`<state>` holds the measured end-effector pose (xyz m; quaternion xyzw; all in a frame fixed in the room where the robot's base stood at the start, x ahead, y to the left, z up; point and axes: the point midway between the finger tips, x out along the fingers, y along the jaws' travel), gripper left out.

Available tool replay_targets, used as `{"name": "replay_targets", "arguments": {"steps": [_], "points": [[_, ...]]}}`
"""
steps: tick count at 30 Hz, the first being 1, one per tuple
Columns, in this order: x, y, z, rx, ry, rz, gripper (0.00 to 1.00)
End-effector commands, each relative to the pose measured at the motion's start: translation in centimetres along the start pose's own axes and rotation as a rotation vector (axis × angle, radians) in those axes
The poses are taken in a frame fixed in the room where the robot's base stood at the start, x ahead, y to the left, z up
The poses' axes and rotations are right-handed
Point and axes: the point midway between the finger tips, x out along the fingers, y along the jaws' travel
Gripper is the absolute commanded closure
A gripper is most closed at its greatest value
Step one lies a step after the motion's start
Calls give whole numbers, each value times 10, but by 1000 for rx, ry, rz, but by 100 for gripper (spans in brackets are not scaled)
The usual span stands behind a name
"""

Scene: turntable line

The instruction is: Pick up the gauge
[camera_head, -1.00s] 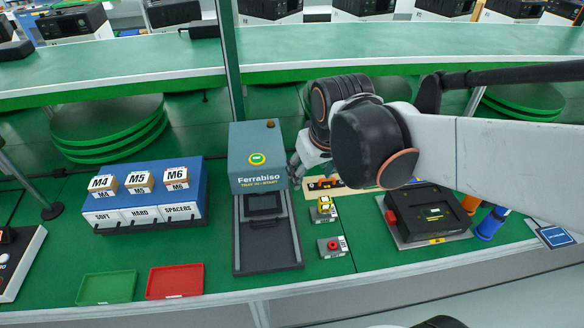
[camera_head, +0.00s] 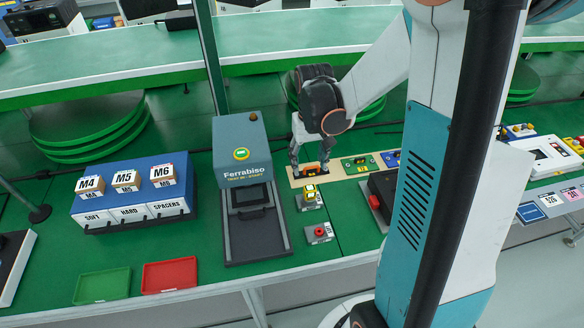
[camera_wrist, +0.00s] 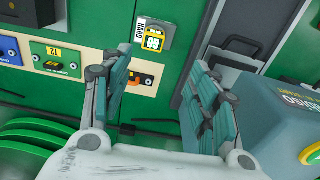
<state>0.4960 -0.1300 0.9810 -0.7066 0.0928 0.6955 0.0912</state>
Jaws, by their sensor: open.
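A tan board (camera_head: 340,167) on the green bench carries flat coloured pieces that look like gauges: orange with black (camera_head: 312,169), green (camera_head: 358,163) and blue (camera_head: 391,158). No readable label says which is the gauge. My gripper (camera_head: 309,164) points down over the orange piece at the board's left end, its fingers open. In the wrist view the orange piece (camera_wrist: 147,81) shows between the spread fingers, nearer the left finger, which hides part of it. The gap between the fingers is empty. I cannot tell if the fingertips touch the board.
A yellow block (camera_head: 309,194) and a red-button box (camera_head: 319,233) stand in front of the board. The grey Ferrabiso machine (camera_head: 240,150) is close on the left. A blue drawer unit (camera_head: 133,190) and green (camera_head: 102,286) and red (camera_head: 169,275) trays lie further left.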

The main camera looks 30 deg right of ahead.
Motion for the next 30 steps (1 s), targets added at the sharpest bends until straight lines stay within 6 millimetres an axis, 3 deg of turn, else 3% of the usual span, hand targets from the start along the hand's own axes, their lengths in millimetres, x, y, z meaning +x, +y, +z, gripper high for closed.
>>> {"name": "replay_targets", "arguments": {"steps": [5,16,26,30], "points": [[13,5,-1,20,-18,0,45],[78,5,0,19,-17,0,45],[99,7,0,19,-17,0,45],[116,10,-1,19,-17,0,45]]}}
